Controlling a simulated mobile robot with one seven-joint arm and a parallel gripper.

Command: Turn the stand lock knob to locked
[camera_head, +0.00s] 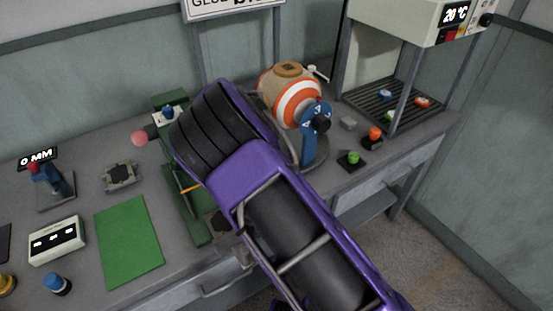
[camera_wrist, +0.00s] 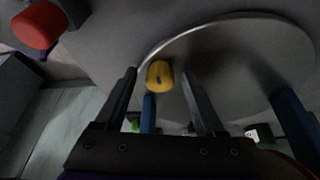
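A yellow knob (camera_wrist: 160,76) with a small dark mark shows in the wrist view near the rim of the round grey base (camera_wrist: 235,50); it looks like the stand lock knob. I cannot read its setting. My gripper (camera_wrist: 160,90) is open, its two dark fingers on either side of the knob in the picture; I see no clear contact. My purple arm hides the gripper and the yellow knob there.
Right of the stand are a green button (camera_head: 353,157), a red-orange button (camera_head: 374,133) and a rack (camera_head: 385,100) with coloured pieces. A green press frame (camera_head: 197,232) stands left of my arm. A green mat (camera_head: 128,240) lies at front left.

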